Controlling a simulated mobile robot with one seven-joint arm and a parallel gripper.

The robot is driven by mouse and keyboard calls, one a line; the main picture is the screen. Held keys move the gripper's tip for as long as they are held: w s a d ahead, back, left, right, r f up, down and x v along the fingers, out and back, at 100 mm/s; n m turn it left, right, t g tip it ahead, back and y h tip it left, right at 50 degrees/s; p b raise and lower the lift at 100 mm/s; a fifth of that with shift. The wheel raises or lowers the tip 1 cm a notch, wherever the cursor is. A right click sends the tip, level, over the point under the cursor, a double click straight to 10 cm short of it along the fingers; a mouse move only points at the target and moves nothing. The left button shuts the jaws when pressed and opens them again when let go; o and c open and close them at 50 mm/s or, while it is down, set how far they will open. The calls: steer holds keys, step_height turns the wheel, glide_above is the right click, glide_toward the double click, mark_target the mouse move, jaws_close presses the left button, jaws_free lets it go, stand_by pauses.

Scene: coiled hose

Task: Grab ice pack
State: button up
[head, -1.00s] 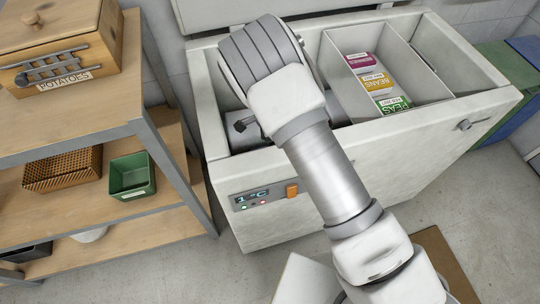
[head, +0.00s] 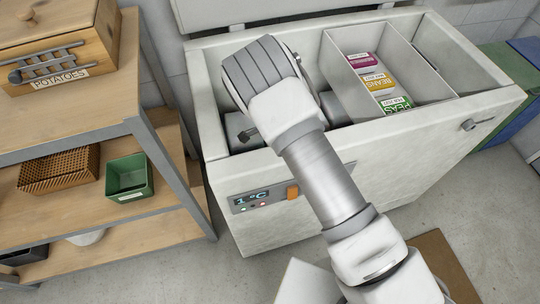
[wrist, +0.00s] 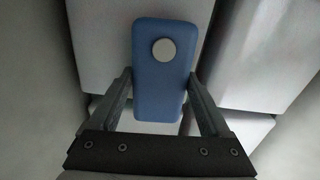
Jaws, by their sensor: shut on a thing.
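The ice pack (wrist: 162,85) is a blue rounded slab with a pale round cap, seen in the wrist view. My gripper (wrist: 161,80) is shut on it, with one finger against each long side. White box-like surfaces lie behind and around the pack. In the head view my arm reaches down into the left part of the open chest freezer (head: 330,175). There the arm hides the gripper and the ice pack.
A divided section of the freezer holds purple, yellow and green food boxes (head: 376,83). A grey block (head: 242,131) sits at the freezer's left inside. A wooden shelf (head: 75,115) stands close on the left, with a green bin (head: 129,178). The raised lid (head: 260,12) is behind.

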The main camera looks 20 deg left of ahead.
steer(key=c, duration=0.5)
steer(key=shift+r, duration=0.15)
